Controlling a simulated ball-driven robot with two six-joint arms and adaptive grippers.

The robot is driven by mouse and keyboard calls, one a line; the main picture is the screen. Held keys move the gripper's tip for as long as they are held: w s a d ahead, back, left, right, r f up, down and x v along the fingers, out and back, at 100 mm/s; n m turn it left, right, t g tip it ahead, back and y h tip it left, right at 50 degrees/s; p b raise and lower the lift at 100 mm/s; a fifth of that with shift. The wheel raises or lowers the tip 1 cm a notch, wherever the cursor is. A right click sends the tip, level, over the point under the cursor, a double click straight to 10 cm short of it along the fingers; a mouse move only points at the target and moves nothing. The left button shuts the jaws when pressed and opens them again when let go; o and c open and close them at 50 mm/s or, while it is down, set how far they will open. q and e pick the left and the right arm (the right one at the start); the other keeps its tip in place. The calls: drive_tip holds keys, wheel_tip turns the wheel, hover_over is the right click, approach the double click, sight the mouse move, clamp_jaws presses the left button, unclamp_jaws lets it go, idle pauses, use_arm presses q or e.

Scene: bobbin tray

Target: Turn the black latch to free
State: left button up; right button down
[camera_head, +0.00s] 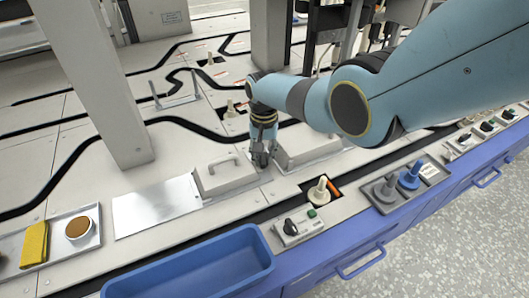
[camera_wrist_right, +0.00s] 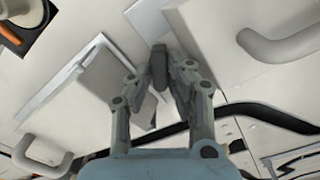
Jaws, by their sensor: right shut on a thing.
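My right gripper (camera_head: 261,158) reaches down between two grey covers near the front of the machine top. In the right wrist view its two fingers (camera_wrist_right: 160,72) are closed around the small dark latch (camera_wrist_right: 159,62), which stands between the fingertips. In the head view the gripper hides the latch. Which way the latch is turned I cannot tell for sure. My left gripper is in neither view.
Grey covers with handles stand left (camera_head: 225,178) and right (camera_head: 308,147) of the gripper. A bobbin (camera_head: 319,190) stands in front, near a switch box (camera_head: 298,228). A blue bin (camera_head: 190,272) and a tray with a yellow sponge (camera_head: 34,244) lie at the front left.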

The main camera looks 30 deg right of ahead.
drive_tip(key=n, duration=0.4)
drive_tip(key=shift+a+n, duration=0.1)
drive_tip(key=shift+n, duration=0.8)
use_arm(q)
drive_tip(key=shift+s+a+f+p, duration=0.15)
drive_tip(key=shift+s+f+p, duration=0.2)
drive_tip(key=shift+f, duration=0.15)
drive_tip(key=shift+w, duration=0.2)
use_arm(e)
drive_tip(key=shift+n, duration=0.4)
drive_tip(key=c, duration=1.4)
unclamp_jaws()
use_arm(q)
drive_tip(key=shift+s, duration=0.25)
use_arm(e)
drive_tip(key=shift+o, duration=0.6)
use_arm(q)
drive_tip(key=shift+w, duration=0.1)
use_arm(e)
drive_tip(key=shift+r, duration=0.1)
